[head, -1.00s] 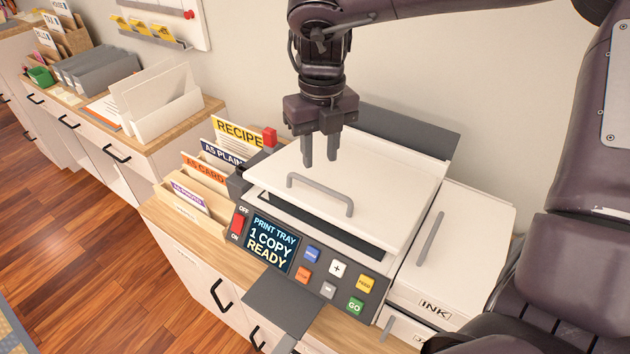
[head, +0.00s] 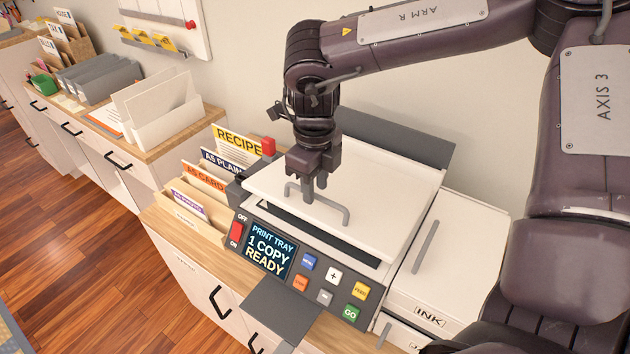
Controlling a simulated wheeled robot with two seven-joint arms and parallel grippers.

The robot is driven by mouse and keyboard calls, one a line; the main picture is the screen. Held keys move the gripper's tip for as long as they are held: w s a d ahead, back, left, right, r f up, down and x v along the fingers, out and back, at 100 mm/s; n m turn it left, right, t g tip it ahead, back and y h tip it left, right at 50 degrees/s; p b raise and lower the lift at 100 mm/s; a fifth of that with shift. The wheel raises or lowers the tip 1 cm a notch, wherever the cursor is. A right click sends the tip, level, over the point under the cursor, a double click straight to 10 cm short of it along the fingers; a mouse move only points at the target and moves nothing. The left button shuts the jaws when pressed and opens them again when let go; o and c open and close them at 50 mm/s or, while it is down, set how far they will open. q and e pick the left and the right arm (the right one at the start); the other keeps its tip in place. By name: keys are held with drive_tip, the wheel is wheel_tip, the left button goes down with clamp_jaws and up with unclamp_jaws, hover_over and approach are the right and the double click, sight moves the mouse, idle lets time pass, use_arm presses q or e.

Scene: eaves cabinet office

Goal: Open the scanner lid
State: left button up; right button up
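The scanner lid (head: 375,190) is the flat white panel on top of the printer-scanner. It lies down over the body, and I cannot tell whether it is slightly raised. A grey bar handle (head: 333,207) stands at its front edge. My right gripper (head: 314,189) points down at the left part of this handle, with its fingers at the bar. The fingers partly cover the handle, and I cannot tell whether they are shut on it. My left gripper is not in view.
The control panel (head: 310,272) with display and buttons faces front, above a grey output tray (head: 282,308). An ink unit (head: 450,260) adjoins on the right. A card sorter (head: 195,205) stands close on the left. The wall is right behind the scanner.

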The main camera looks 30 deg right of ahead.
drive_tip(key=shift+f, duration=0.1)
clamp_jaws()
drive_tip(key=shift+d+r, duration=0.1)
drive_tip(key=shift+r, duration=0.3)
idle(0.5)
